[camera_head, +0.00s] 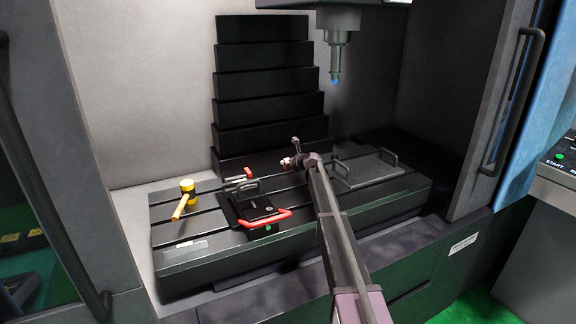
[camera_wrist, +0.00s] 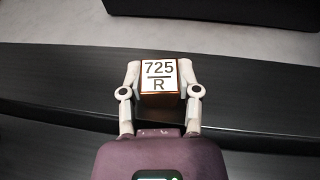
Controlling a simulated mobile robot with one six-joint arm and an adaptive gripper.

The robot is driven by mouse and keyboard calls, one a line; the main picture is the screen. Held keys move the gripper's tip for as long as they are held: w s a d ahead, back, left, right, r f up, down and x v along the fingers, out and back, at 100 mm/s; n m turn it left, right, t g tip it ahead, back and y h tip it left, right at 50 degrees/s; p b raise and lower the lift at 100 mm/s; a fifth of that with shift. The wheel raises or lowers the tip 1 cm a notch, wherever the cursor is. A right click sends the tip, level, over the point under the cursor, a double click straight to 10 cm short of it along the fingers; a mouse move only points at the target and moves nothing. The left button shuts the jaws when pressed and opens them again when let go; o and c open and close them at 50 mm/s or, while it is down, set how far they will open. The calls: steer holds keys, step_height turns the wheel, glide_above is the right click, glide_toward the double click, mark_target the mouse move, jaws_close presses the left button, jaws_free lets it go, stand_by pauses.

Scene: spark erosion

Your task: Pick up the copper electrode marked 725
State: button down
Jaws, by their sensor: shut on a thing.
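The copper electrode (camera_wrist: 160,91) shows in the wrist view as a small copper-coloured block. Its white label reads "725" over a line and an "R". My gripper (camera_wrist: 160,82) is shut on it, with one pale finger against each side. In the head view my gripper (camera_head: 296,162) is over the back part of the dark machine table. The electrode is too small to make out there, and I cannot tell from these frames whether it touches the table.
A yellow mallet (camera_head: 186,194) and a black fixture with a red handle (camera_head: 264,217) are on the machine table (camera_head: 215,252) to the left. A flat plate with handles (camera_head: 372,170) is at the right. The machine head (camera_head: 337,45) hangs above. Black stepped covers (camera_head: 268,85) stand behind.

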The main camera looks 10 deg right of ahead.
steer(key=shift+r, duration=0.2)
stand_by(0.3)
step_height(320, 180, up, 3)
steer(key=p, duration=0.3)
steer(key=s+d, duration=0.3)
steer(key=s, duration=0.1)
steer(key=s+d+r+p, duration=0.1)
steer(key=s+d, duration=0.2)
steer(key=s, duration=0.2)
steer(key=s+d+p, duration=0.1)
steer(key=s+d, duration=0.1)
steer(key=s, duration=0.2)
steer(key=shift+s+d+r, duration=0.2)
steer(key=shift+d+r, duration=0.1)
steer(key=shift+d, duration=0.1)
steer(key=shift+r, duration=0.1)
